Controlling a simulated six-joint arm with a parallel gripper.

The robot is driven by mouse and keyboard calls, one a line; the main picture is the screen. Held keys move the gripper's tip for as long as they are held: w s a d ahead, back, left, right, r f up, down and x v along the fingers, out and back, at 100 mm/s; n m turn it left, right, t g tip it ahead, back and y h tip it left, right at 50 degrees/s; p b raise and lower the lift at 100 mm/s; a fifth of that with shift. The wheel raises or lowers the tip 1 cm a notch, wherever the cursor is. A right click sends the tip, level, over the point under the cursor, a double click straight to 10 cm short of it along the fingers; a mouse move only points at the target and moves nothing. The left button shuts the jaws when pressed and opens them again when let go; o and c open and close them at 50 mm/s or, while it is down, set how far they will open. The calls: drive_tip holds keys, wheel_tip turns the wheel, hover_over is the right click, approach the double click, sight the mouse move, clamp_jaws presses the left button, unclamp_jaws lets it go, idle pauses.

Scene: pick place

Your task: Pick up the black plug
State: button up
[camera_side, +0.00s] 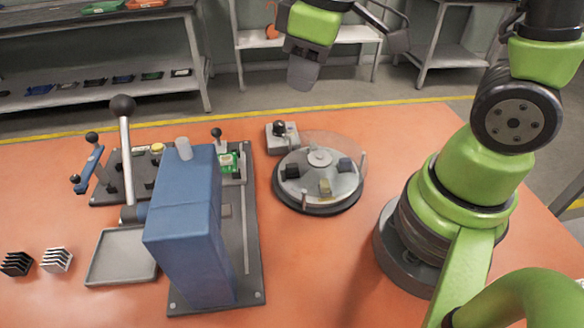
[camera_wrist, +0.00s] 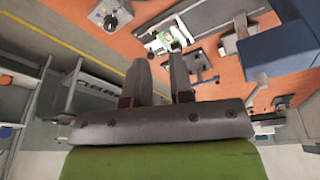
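A small black block (camera_side: 292,170), which looks like the black plug, sits on the left side of a round grey turntable (camera_side: 318,204) in the side view. I cannot make out the black plug in the wrist view.
A blue press (camera_side: 185,225) with a tall lever stands left of the turntable on a dark baseplate. A small knob box (camera_side: 283,137) stands behind the turntable. A grey tray (camera_side: 120,258) and black (camera_side: 17,263) and white (camera_side: 57,260) finned pieces lie at left. Orange tabletop is free around the turntable.

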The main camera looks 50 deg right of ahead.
sight(294, 165)
drive_tip(key=f+n+g, duration=0.1)
drive_tip(key=f, duration=0.5)
drive_tip(key=w+f+n, duration=0.1)
drive_tip(key=f+n, duration=0.1)
drive_tip(key=f, duration=0.4)
drive_tip(key=w+f+n+g, duration=0.1)
drive_tip(key=f, duration=0.6)
drive_tip(key=shift+w+d+f+n+g+h, duration=0.1)
drive_tip(key=shift+d+n+g+h, duration=0.2)
drive_tip(key=shift+d, duration=0.1)
clamp_jaws()
